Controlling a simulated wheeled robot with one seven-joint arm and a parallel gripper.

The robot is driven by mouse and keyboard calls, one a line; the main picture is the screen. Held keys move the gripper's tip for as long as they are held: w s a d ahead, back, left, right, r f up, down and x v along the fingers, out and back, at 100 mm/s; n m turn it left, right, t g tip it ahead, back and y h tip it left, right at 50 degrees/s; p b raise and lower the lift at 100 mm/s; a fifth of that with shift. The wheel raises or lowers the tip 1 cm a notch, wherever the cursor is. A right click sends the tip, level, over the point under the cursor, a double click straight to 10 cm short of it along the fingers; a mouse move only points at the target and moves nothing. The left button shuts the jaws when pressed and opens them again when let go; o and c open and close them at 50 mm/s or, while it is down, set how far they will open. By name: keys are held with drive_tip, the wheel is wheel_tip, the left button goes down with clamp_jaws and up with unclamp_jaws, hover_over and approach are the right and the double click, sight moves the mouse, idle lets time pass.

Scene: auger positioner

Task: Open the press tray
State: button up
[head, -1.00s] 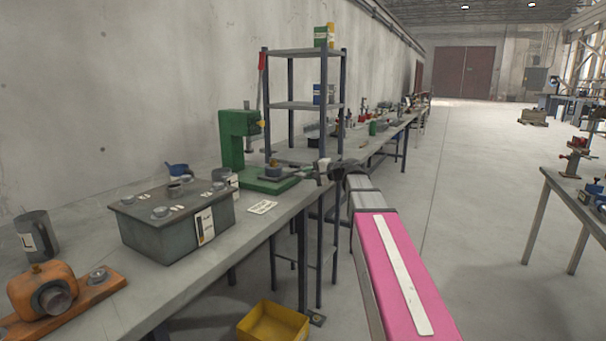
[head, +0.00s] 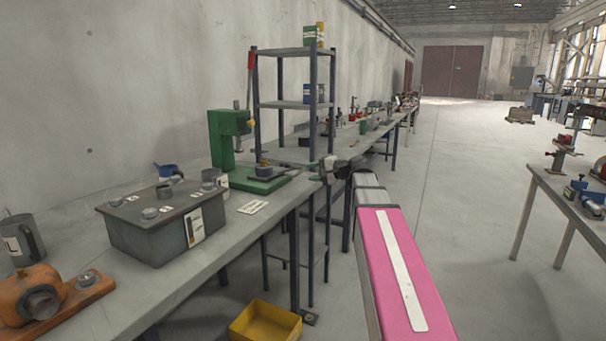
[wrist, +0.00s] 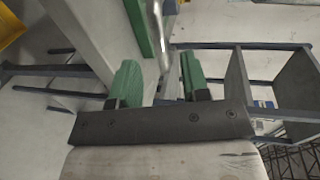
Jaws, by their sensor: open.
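The green press (head: 222,140) stands on the long grey bench, with a red lever raised on top. Its low green base or tray (head: 270,186) lies flat below the head, with a small dark round part (head: 264,170) on it. My gripper (head: 318,174) is just right of this base, at the bench edge. In the wrist view my gripper (wrist: 160,65) is open, its two green fingers apart. A bent metal bar (wrist: 156,30), which looks like a handle, reaches down between the fingers beside a green edge (wrist: 138,25). I cannot tell whether either finger touches it.
A metal shelf rack (head: 290,104) stands just behind my gripper. A grey box (head: 150,235) with a white label and a white card (head: 252,207) lie nearer on the bench. A yellow bin (head: 265,322) is on the floor below. The floor to the right is clear up to another table (head: 560,195).

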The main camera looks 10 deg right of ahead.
drive_tip(key=shift+v, duration=2.3)
drive_tip(key=s+a+f+n+g+h, duration=0.1)
drive_tip(key=s+f+g+h, duration=0.3)
drive_tip(key=f, duration=0.7)
drive_tip(key=s+a+f+n+h, duration=0.2)
drive_tip(key=s+f, duration=0.3)
drive_tip(key=f, duration=0.6)
drive_tip(key=s+a+f+n+g+h, duration=0.1)
drive_tip(key=s+f+g+h, duration=0.3)
drive_tip(key=f, duration=0.6)
drive_tip(key=s+d+f+n+h, duration=0.2)
drive_tip(key=s+f+h, duration=0.1)
drive_tip(key=s+f, duration=0.5)
drive_tip(key=shift+s+f+n+g, duration=0.3)
drive_tip(key=shift+s+f+g, duration=0.1)
drive_tip(key=shift+s, duration=0.35)
